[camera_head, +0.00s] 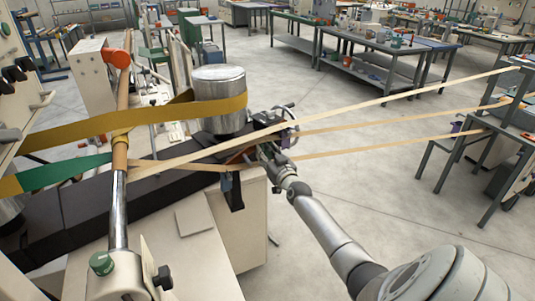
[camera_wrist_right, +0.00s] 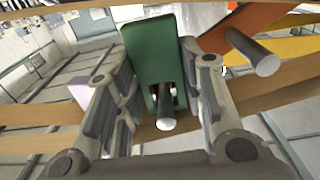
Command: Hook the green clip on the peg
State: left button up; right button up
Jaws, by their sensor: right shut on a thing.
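My right gripper (camera_head: 268,150) reaches in from the lower right to the end of the winder in the head view. In the right wrist view its fingers (camera_wrist_right: 165,100) are shut on the green clip (camera_wrist_right: 152,55), a flat plate with a slot near its lower end. A grey metal peg (camera_wrist_right: 166,122) shows at that slot, its round end toward the camera, and seems to pass through it. A second, bare peg (camera_wrist_right: 255,53) stands to the right of the clip. In the head view I cannot make out the clip behind the gripper. My left gripper is out of view.
A metal drum (camera_head: 220,95) with a yellow belt (camera_head: 150,115) stands left of the gripper. Tan strips (camera_head: 400,95) stretch to the right past the gripper. A black clamp (camera_head: 233,190) hangs below, and a steel rod (camera_head: 118,210) rises at left.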

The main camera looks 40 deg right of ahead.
jog(key=o, duration=1.1)
jog(key=shift+s+a+f, duration=0.1)
jog(key=shift+s+a, duration=0.2)
jog(key=shift+s, duration=0.3)
jog(key=v, duration=1)
jog(key=shift+s, duration=0.4)
